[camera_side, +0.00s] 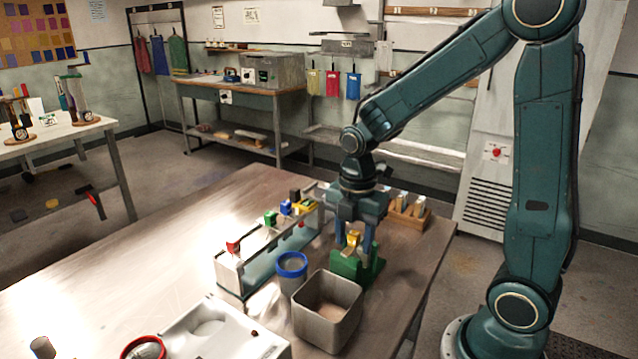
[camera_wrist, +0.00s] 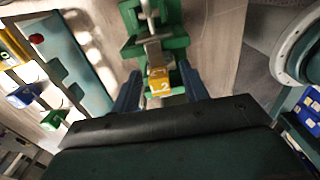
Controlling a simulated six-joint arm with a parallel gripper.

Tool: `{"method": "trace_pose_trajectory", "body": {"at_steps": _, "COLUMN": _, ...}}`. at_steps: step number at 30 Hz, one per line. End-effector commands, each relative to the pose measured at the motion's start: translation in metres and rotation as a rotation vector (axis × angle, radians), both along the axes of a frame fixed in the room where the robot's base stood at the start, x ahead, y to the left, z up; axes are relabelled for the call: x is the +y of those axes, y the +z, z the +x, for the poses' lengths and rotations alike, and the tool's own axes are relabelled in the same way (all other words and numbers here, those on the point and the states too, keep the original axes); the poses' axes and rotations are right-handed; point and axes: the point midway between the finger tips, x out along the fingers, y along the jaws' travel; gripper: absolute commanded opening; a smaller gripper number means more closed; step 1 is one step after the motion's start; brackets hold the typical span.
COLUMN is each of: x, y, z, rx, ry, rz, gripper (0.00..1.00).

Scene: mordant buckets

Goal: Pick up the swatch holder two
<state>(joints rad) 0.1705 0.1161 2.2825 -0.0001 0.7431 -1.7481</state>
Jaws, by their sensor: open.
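The swatch holder two, with a yellow block head (camera_wrist: 159,83) marked "2", stands in a green stand (camera_wrist: 128,50) in the wrist view. In the side view its yellow head (camera_side: 353,240) shows above the green stand (camera_side: 352,268) near the table's right side. My gripper (camera_side: 356,246) points down over it. In the wrist view my gripper (camera_wrist: 160,92) is open, with one blue finger on each side of the yellow head. Whether either finger touches it I cannot tell.
A square metal bin (camera_side: 327,338) stands in front of the green stand, with a blue-rimmed cup (camera_side: 292,276) to its left. A long rack (camera_side: 230,270) with several coloured heads is further left. A wooden rack (camera_side: 418,222) stands behind. The table's right edge is close.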

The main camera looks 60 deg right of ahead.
Motion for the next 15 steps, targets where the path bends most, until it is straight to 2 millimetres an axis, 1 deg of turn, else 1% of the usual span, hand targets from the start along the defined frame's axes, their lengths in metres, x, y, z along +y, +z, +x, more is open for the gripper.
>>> {"method": "trace_pose_trajectory", "body": {"at_steps": 9, "x": 0.0, "y": 0.0004, "z": 0.0001, "rx": 0.0, "ry": 0.0, "rz": 0.0, "gripper": 0.45}}
{"method": "trace_pose_trajectory", "body": {"at_steps": 10, "x": 0.0, "y": 0.0004, "z": 0.0001, "rx": 0.0, "ry": 0.0, "rz": 0.0, "gripper": 0.43}}
{"method": "trace_pose_trajectory", "body": {"at_steps": 14, "x": 0.0, "y": 0.0005, "z": 0.0002, "rx": 0.0, "ry": 0.0, "rz": 0.0, "gripper": 0.17}}
{"method": "trace_pose_trajectory", "body": {"at_steps": 15, "x": 0.0, "y": 0.0005, "z": 0.0002, "rx": 0.0, "ry": 0.0, "rz": 0.0, "gripper": 0.09}}
